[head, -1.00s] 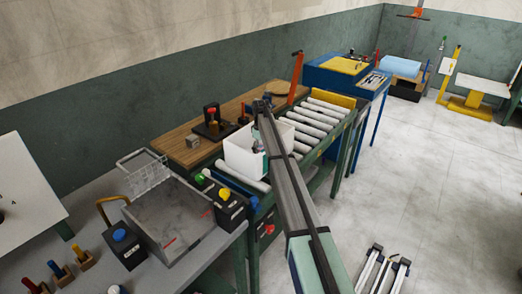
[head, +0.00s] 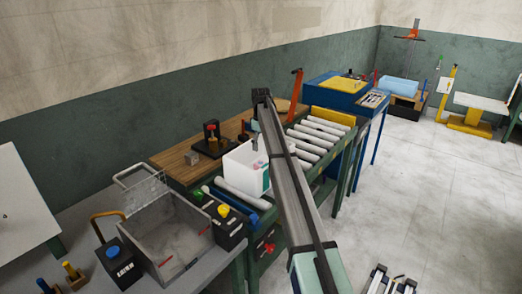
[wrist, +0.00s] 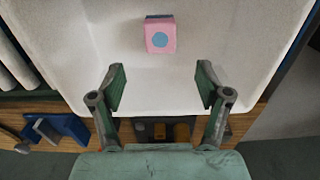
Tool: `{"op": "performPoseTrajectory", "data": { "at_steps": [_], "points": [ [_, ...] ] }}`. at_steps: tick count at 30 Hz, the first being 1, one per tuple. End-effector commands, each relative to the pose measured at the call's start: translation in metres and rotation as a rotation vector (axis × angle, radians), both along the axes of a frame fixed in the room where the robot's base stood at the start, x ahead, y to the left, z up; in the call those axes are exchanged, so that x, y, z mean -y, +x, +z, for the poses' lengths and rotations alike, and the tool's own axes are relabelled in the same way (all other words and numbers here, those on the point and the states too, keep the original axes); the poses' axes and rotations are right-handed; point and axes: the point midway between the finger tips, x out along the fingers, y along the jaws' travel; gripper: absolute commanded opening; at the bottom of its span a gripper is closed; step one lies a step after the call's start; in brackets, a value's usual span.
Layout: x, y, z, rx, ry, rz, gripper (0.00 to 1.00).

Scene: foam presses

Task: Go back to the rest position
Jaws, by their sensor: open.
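My gripper (wrist: 161,86) is open, its two green-padded fingers spread wide with nothing between them. In the wrist view a pink block with a blue round spot (wrist: 160,36) lies on the floor of a white bin (wrist: 230,95), beyond the fingertips. In the head view the white bin (head: 236,172) stands at the near end of the roller conveyor. My arm reaches over the bin from the lower right, its end above the bin. The fingers are small and hard to make out there.
Conveyor rollers (head: 314,138) run back to a yellow end plate (head: 333,117). A wooden bench (head: 178,164) lies behind the bin. A grey open-lidded box (head: 176,235) and a black box with a yellow button (head: 228,228) stand at front left.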

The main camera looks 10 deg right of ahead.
Motion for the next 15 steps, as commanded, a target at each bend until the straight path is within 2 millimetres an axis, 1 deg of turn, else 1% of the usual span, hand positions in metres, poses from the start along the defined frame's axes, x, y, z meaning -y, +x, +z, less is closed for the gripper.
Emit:
{"op": "performPoseTrajectory", "data": {
  "at_steps": [8, 10, 11, 13, 14, 15],
  "points": [
    [0.000, 0.000, 0.001, 0.000, 0.000, 0.000, 0.76],
    [-0.002, -0.005, 0.001, -0.002, -0.006, -0.001, 0.76],
    [-0.003, -0.008, 0.002, -0.002, -0.011, -0.001, 0.76],
    [-0.008, -0.022, 0.005, -0.007, -0.030, -0.005, 0.76],
    [-0.010, -0.030, 0.007, -0.010, -0.043, -0.008, 0.76],
    [-0.013, -0.043, 0.010, -0.015, -0.064, -0.012, 0.76]
  ]
}}
